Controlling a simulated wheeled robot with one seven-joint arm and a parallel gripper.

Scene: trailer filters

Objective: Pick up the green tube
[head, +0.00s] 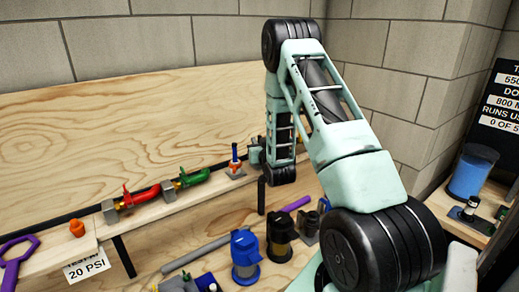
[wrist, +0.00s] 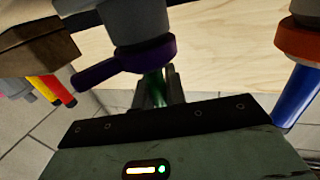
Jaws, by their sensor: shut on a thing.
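A dark green piece, which looks like the green tube (wrist: 157,88), shows in the wrist view between the fingers of my gripper (wrist: 158,80). The fingers are shut on it. Most of it is hidden by the fingers and by a purple collar with a handle (wrist: 125,62) just in front. In the head view my gripper (head: 256,154) is beside the wooden shelf at the back wall, partly hidden by my arm. I cannot make out the tube there.
A blue piece with an orange collar (head: 235,163) stands just left of my gripper. Red (head: 141,195) and green (head: 193,178) handled fittings lie along the shelf. Blue (head: 245,252) and dark (head: 281,233) canisters stand below. A blue container (head: 472,172) is at the right.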

